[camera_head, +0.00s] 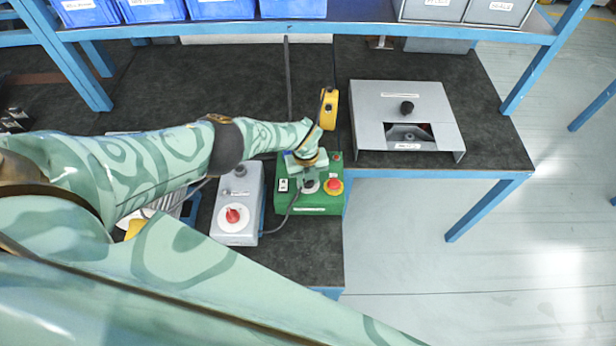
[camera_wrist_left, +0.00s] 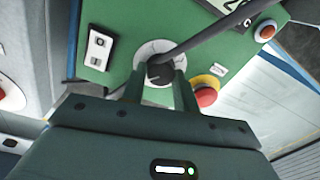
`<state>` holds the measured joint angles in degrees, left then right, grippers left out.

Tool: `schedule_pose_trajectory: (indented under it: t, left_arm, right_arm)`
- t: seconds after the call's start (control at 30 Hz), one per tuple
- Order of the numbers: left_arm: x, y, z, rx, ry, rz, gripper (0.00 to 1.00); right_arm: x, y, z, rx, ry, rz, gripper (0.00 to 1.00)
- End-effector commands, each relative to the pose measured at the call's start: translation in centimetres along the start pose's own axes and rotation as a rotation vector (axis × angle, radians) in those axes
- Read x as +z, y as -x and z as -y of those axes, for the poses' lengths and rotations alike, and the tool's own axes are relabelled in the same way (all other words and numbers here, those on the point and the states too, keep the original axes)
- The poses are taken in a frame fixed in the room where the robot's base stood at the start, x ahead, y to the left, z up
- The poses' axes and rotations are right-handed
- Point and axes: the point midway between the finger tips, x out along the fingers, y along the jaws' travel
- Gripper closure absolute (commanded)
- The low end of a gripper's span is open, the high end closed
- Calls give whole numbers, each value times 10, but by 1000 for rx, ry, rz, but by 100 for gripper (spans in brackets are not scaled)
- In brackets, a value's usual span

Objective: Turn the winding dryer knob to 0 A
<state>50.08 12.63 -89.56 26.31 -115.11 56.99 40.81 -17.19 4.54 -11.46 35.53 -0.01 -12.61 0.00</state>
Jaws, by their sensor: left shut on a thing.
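The winding dryer appears to be the green box (camera_head: 325,203) on the dark bench; its green panel fills much of the left wrist view (camera_wrist_left: 122,30). A black knob (camera_wrist_left: 160,71) sits on a round white dial (camera_wrist_left: 150,48). My left gripper (camera_wrist_left: 159,88) is shut on the knob, one finger on each side. In the head view my left gripper (camera_head: 309,178) comes down over the box and hides most of the knob. The dial marks are too small to read, so I cannot tell the setting. My right gripper is not in view.
A red and yellow stop button (camera_wrist_left: 207,92) and a black-and-white switch (camera_wrist_left: 99,47) flank the dial. A dark cable crosses above the knob. A grey box with a red knob (camera_head: 233,215) stands left; a grey metal housing (camera_head: 375,100) stands right. Blue bins (camera_head: 222,8) line the shelf.

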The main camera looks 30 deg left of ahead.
Motion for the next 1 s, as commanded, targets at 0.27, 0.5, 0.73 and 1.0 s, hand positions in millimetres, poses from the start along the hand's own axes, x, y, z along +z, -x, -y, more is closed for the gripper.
schedule_pose_trajectory:
  t: [0.27,0.5,0.73,1.0]
  left_arm:
    - [1,1,0,-1,1,1,49]
    - [0,7,0,-1,0,0,49]
    - [1,58,1,-3,-1,2,49]
    - [2,128,0,-2,-1,1,49]
  right_arm:
    - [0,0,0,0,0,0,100]
    - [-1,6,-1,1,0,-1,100]
    - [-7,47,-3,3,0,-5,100]
    - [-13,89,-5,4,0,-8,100]
